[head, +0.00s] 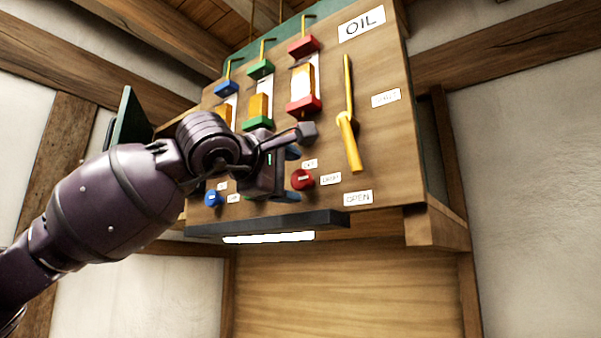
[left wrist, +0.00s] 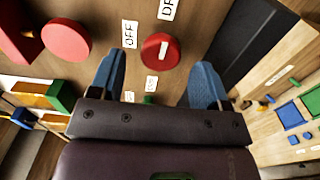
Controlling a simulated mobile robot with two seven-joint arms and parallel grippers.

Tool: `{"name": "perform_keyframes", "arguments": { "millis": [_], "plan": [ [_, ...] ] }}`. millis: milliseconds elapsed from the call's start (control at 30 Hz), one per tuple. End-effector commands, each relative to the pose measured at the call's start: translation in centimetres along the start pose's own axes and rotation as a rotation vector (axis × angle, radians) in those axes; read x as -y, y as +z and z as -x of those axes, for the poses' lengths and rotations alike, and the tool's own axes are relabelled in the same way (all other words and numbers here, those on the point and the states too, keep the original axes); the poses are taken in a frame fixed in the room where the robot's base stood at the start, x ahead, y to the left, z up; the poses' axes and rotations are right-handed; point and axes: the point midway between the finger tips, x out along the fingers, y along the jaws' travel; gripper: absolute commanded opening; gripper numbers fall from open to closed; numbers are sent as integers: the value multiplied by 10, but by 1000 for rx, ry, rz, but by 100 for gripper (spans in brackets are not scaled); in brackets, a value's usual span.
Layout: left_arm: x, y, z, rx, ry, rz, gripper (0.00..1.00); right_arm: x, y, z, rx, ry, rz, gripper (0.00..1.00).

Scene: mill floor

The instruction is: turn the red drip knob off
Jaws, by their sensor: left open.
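The red drip knob (head: 302,179) is on the lower part of the wooden oil panel (head: 385,150), with an OFF label above it and a DRIP label to its right. In the left wrist view the round red knob (left wrist: 153,54) lies between and beyond my two blue fingertips. Its white mark lies along the direction of the DRIP label (left wrist: 168,8), with the OFF label (left wrist: 130,34) to the left. My left gripper (head: 292,173) is open and empty, just left of the knob in the head view. Contact cannot be made out. My right gripper is out of view.
A blue knob (head: 213,198) is at lower left; a green part (left wrist: 148,99) shows between the fingers' bases. Lubricators with red (head: 304,106), green and blue ends hang above. A yellow lever (head: 348,125) is at right. A dark lamp hood (head: 335,219) juts out below.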

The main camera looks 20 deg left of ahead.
Motion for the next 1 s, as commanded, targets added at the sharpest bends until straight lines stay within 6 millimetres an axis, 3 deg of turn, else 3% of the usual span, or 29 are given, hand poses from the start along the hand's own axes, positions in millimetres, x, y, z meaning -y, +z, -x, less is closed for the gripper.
{"name": "perform_keyframes", "arguments": {
  "millis": [233, 633, 967, 1000],
  "plan": [
    [0, 1, -28, 2, -2, 1, 70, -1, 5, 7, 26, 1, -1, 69],
    [1, 0, -34, 1, 0, 1, 70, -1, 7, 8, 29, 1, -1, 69],
    [0, 0, -33, 2, 0, 1, 21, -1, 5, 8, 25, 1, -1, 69],
    [0, 0, -33, 2, 0, 1, 21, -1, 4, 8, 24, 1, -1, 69]
  ]
}}
